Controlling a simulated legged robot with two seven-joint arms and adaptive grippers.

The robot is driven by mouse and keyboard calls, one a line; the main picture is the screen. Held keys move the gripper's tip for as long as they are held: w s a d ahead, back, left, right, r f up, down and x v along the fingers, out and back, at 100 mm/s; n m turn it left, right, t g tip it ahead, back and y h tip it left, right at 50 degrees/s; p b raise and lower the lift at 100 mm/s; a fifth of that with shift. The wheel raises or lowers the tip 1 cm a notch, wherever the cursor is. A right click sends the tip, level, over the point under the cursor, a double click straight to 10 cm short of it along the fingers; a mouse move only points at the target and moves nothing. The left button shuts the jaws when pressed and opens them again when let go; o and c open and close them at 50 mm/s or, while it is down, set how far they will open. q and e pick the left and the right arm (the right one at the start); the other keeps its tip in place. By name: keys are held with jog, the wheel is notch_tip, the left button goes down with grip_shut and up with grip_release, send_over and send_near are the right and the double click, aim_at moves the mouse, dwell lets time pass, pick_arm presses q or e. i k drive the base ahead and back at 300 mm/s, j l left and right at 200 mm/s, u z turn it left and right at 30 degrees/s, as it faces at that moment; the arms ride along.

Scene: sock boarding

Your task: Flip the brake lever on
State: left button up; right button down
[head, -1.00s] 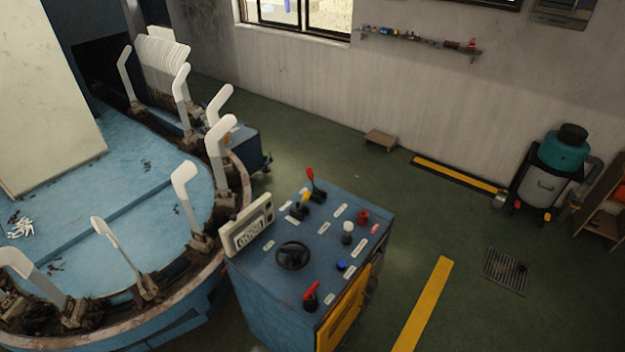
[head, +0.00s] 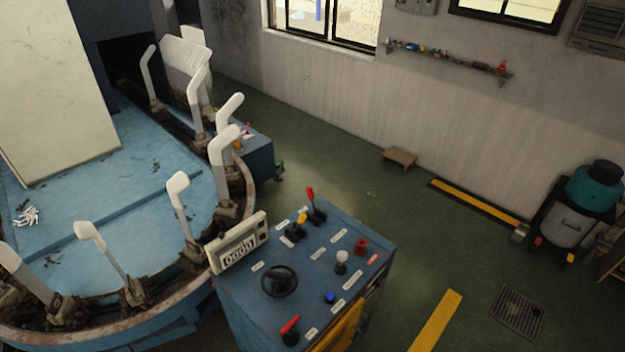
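A blue control console (head: 262,310) stands at the lower middle of the head view. A red-handled lever (head: 312,203) stands up at its back edge. A second lever with a red handle (head: 290,326) sits at the front near corner, its handle slanted. A yellow-handled lever (head: 299,225) stands beside the back red one. The small labels on the console are too small to read, so I cannot tell which lever is the brake. Neither of my grippers is in view.
The console also carries a black handwheel (head: 279,282), a white knob (head: 341,259), a blue button (head: 330,297), a red knob (head: 361,246) and a counter display (head: 238,247). A round machine with white upright boards (head: 222,150) stands close on the left. Green floor (head: 400,225) is open to the right.

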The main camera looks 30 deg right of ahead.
aim_at(310, 189)
jog(key=l+u, duration=0.1)
jog(key=l, duration=0.4)
jog(key=l+u, duration=0.15)
jog(key=l, duration=0.35)
jog(key=l+u, duration=0.1)
jog(key=l, duration=0.4)
jog(key=l+u, duration=0.1)
jog(key=l, duration=0.45)
jog(key=l+u, duration=0.15)
jog(key=l, duration=0.35)
jog(key=k+l+u, duration=0.1)
jog(key=l, duration=0.35)
jog(key=k+l+u, duration=0.1)
jog(key=l, duration=0.4)
jog(key=k+l+u, duration=0.15)
jog(key=l, duration=0.3)
jog(key=i+j, duration=0.35)
